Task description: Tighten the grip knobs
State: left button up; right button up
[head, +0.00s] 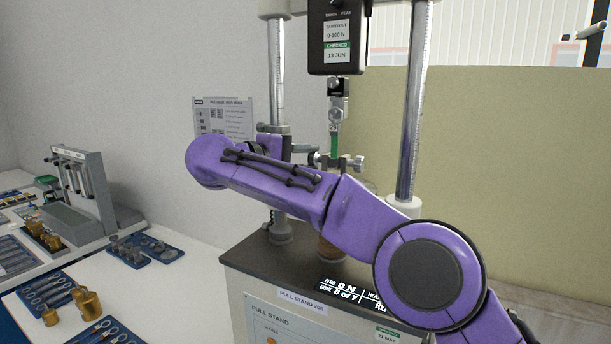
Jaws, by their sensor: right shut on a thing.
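The pull stand (278,85) has two upright steel columns and a dark base. A black force gauge (337,40) hangs between them. Below it a green strip (334,143) runs down into a metal grip (336,163) with a knob on each side. The right-hand knob (357,163) is clear to see. My right arm reaches across from the right, and its wrist bends back toward the grip. My right gripper (300,149) is at the grip's left side, shut on the left-hand knob, which is mostly hidden. My purple forearm hides the area below. My left gripper is not in view.
A small grey tester (84,185) stands on the white bench at left. Blue trays (147,250) with metal fittings and brass weights (88,304) lie there. A posted sheet (223,117) is behind the left column.

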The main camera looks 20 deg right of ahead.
jog(key=shift+r+n+g+y+p, duration=0.4)
jog(key=shift+g+y+p, duration=0.1)
jog(key=shift+y+p, duration=0.45)
jog(key=shift+f+g+y+p, duration=0.1)
jog(key=shift+g+y+p, duration=0.2)
jog(key=shift+y+p, duration=0.5)
jog(key=o, duration=1)
jog(key=shift+w, duration=0.1)
jog(key=shift+o, duration=0.2)
jog(key=p+v, duration=0.4)
jog(key=v, duration=0.6)
jog(key=shift+a+p, duration=0.25)
jog(key=shift+p, duration=0.15)
